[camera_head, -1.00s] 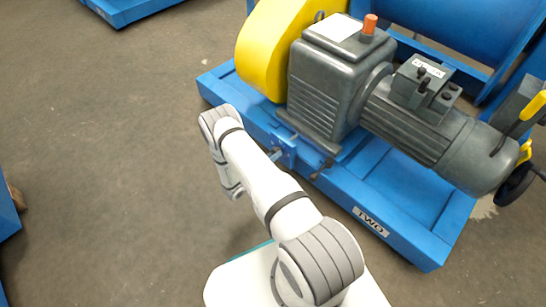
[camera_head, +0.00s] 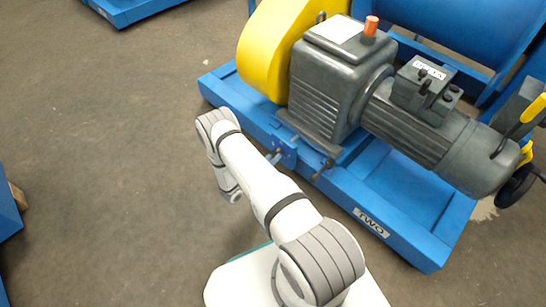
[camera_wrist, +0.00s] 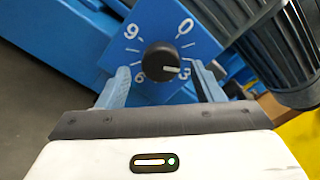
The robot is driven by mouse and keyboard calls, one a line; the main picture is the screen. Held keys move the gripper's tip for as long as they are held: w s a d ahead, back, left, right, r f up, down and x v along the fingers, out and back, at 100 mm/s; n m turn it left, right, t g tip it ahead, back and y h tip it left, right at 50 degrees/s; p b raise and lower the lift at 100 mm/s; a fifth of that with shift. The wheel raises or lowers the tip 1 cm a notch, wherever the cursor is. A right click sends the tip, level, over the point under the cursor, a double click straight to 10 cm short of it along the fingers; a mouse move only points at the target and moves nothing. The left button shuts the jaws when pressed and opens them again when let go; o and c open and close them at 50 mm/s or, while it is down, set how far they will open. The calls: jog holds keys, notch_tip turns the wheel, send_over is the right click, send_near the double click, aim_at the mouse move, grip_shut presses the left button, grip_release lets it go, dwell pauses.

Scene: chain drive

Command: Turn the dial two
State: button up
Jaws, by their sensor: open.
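The dial (camera_wrist: 161,60) is a black round knob on a blue plate (camera_wrist: 205,42) in the wrist view. The plate bears white tick marks and the numbers 0, 3, 6 and 9. The knob's white pointer line points right, between 0 and 3 and nearer the 3. My gripper (camera_wrist: 163,85) is open, its two blue-grey fingers apart, one at the knob's lower left and one at its lower right. No finger visibly touches the knob. In the head view the dial's face and my fingers cannot be made out. A label reading TWO (camera_head: 371,221) is on the blue machine frame (camera_head: 420,240).
A grey motor and gearbox (camera_head: 325,80) with an orange cap (camera_head: 371,25) stands on the frame beside a yellow guard (camera_head: 268,45). A handwheel (camera_head: 516,186) is at the right. The grey floor (camera_head: 100,160) at left is largely clear.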

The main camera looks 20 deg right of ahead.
jog(key=p+v, duration=0.1)
jog(key=v, duration=0.5)
jog(key=shift+a, duration=0.3)
jog(key=shift+s, duration=0.1)
notch_tip(320, 180, up, 43)
jog(key=s+d+m+g+y+p, duration=0.25)
jog(key=m+g+y+p, duration=0.25)
jog(key=m+g+p, duration=0.75)
jog(key=s+a+r+m+t+y+p, duration=0.3)
jog(key=s+r+m+p, duration=0.3)
jog(key=r, duration=0.7)
jog(key=s+a+r+m+t+y+p, duration=0.3)
jog(key=s+r+m+y+p, duration=0.2)
jog(key=r, duration=0.8)
jog(key=s+a+r+m+t+y+p, duration=0.3)
jog(key=s+r+m+p, duration=0.4)
jog(key=r, duration=0.7)
jog(key=s+y+p, duration=0.1)
jog(key=s+p, duration=0.1)
jog(key=p, duration=0.1)
jog(key=shift+s+a+p, duration=0.15)
jog(key=shift+a+p, duration=0.15)
jog(key=shift+a, duration=0.05)
